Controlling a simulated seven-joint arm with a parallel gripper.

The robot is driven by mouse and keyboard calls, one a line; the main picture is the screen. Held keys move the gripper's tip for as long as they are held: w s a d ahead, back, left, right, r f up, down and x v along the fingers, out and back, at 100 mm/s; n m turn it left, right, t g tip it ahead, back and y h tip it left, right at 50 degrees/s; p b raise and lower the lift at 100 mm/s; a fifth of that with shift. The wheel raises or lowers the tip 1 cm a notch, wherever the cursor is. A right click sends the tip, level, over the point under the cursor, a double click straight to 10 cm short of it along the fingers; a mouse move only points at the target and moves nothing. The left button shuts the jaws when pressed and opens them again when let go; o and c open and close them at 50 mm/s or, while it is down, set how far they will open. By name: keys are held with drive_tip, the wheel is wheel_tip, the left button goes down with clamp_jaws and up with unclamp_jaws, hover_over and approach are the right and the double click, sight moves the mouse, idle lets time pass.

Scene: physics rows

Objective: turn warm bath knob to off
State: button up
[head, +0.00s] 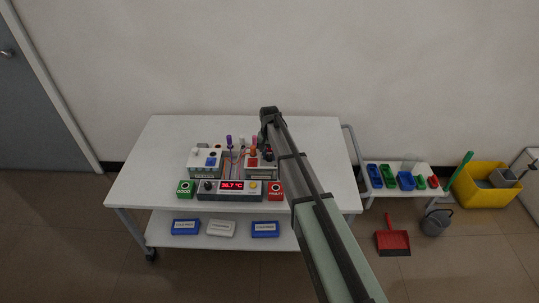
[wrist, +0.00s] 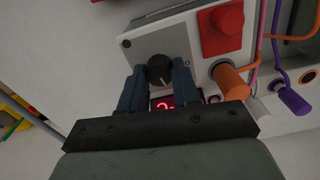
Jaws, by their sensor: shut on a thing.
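The knob (wrist: 159,71) is black and round with a pale pointer line, on the face of a light grey box (wrist: 193,38) in the wrist view. My gripper (wrist: 157,76) has its two blue-grey fingers on either side of the knob and is shut on it. A red display (wrist: 165,104) shows below the knob, partly hidden by the gripper. In the head view my gripper (head: 265,147) is over the right-hand box (head: 254,170) on the table; the arm partly hides that box. No label for the knob is legible.
A red block (wrist: 220,30) and an orange plug (wrist: 230,80) with its cable stand close right of the knob. A left box (head: 204,170), a unit reading 36.7 °C (head: 231,185), a green block (head: 186,188) and a red block (head: 275,190) share the table. The table's left side is clear.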

sight(269, 156)
drive_tip(key=n, duration=1.2)
drive_tip(key=shift+n, duration=0.3)
idle(0.3)
drive_tip(key=o, duration=1.1)
drive_tip(key=shift+c, duration=0.2)
wheel_tip(269, 156, up, 14)
drive_tip(key=shift+f, duration=0.15)
